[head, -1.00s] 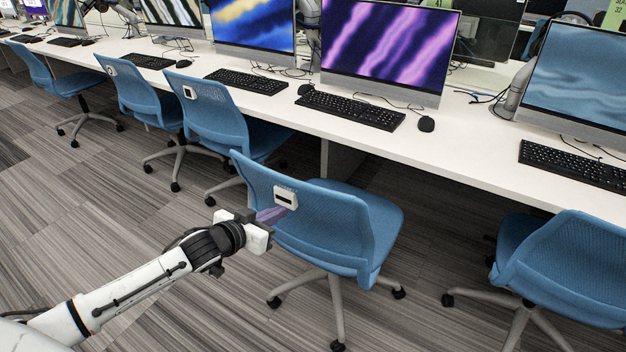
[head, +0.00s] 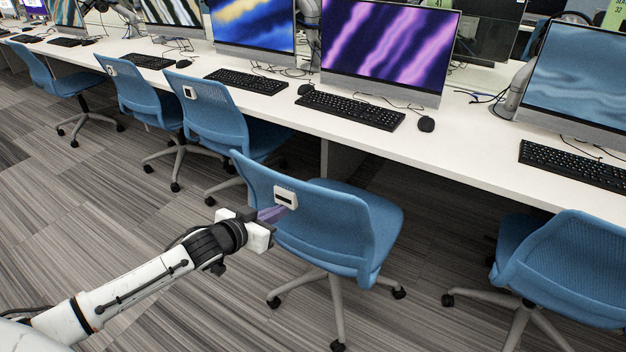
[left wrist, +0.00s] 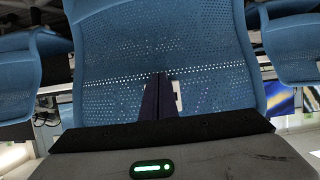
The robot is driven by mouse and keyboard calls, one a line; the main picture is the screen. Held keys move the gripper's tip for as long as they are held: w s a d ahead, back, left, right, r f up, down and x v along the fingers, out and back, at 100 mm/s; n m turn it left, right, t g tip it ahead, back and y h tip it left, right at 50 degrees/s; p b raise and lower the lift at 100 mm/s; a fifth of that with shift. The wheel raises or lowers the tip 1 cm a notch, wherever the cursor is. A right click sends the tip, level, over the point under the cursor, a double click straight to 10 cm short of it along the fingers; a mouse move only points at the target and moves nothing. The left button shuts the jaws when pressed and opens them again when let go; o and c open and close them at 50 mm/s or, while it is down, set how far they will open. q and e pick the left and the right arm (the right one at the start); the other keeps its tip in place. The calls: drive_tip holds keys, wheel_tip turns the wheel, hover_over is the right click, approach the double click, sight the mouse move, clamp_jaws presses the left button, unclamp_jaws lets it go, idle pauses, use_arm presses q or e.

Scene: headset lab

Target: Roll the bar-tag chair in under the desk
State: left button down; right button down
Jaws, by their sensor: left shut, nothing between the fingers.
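The bar-tag chair (head: 315,215) is blue, with a white tag bearing a dark bar (head: 286,196) on the back of its backrest. It stands out from the desk (head: 460,158), its seat facing the desk's front edge. My left gripper (head: 272,214) is shut and empty, its fingertips at the backrest just below the tag. Whether they touch is hard to tell. In the left wrist view the perforated backrest (left wrist: 110,65) fills the middle, with the shut fingers (left wrist: 162,85) pointing at it and partly covering the tag (left wrist: 178,95). My right gripper is not in view.
Another blue chair (head: 565,260) stands to the right, and one with a square tag (head: 205,110) stands to the left, by the desk. Keyboards, mice and monitors (head: 388,48) sit on the desk. Under the desk ahead of the bar-tag chair is dark, seemingly open floor.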

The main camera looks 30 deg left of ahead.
sight(289, 198)
use_arm(q)
drive_tip(key=shift+w+d+r+b, duration=0.15)
drive_tip(key=shift+w+b, duration=0.25)
drive_tip(key=shift+w, duration=1.3)
drive_tip(key=shift+w+d+f+b, duration=0.1)
drive_tip(key=shift+w+b, duration=0.25)
drive_tip(key=shift+w, duration=1.3)
drive_tip(key=shift+w+d+b, duration=0.2)
drive_tip(key=shift+w+b, duration=0.7)
drive_tip(key=shift+w, duration=1.55)
